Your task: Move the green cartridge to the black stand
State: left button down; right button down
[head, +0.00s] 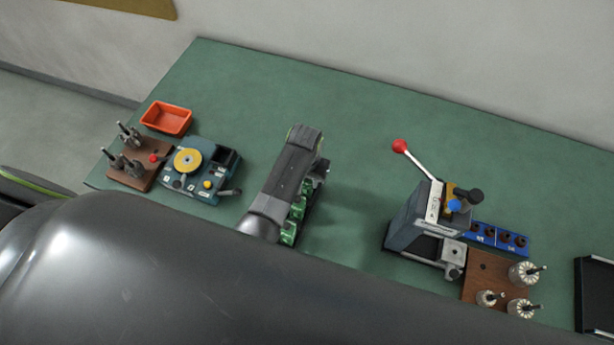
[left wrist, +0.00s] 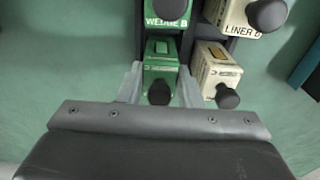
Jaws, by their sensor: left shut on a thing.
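In the left wrist view a green cartridge (left wrist: 160,72) with a black knob stands in a dark rack (left wrist: 187,48). My left gripper (left wrist: 160,92) is shut on it, one finger on each side. Another green cartridge, marked WEDGE B (left wrist: 166,10), is just beyond it, and cream LINER cartridges (left wrist: 213,63) are in the column to the right. In the head view my left gripper (head: 312,145) is over the rack and its fingertips are hidden. Several green cartridges (head: 297,210) show along the rack's right side. I cannot tell which thing is the black stand. My right gripper is not in view.
A teal winding device (head: 205,188), a wooden peg block (head: 130,176) and an orange bin (head: 166,118) are at left. A press with a red-knobbed lever (head: 412,218), a wooden block with armatures (head: 480,290) and a black tray (head: 597,290) are at right. The back of the green table is clear.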

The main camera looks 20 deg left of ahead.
pick_arm(q)
jog(key=c, duration=0.9)
grip_release()
jog(key=shift+c, duration=0.2)
jog(key=shift+r, duration=0.1)
jog(key=shift+r+p, duration=0.75)
jog(key=shift+r, duration=1.45)
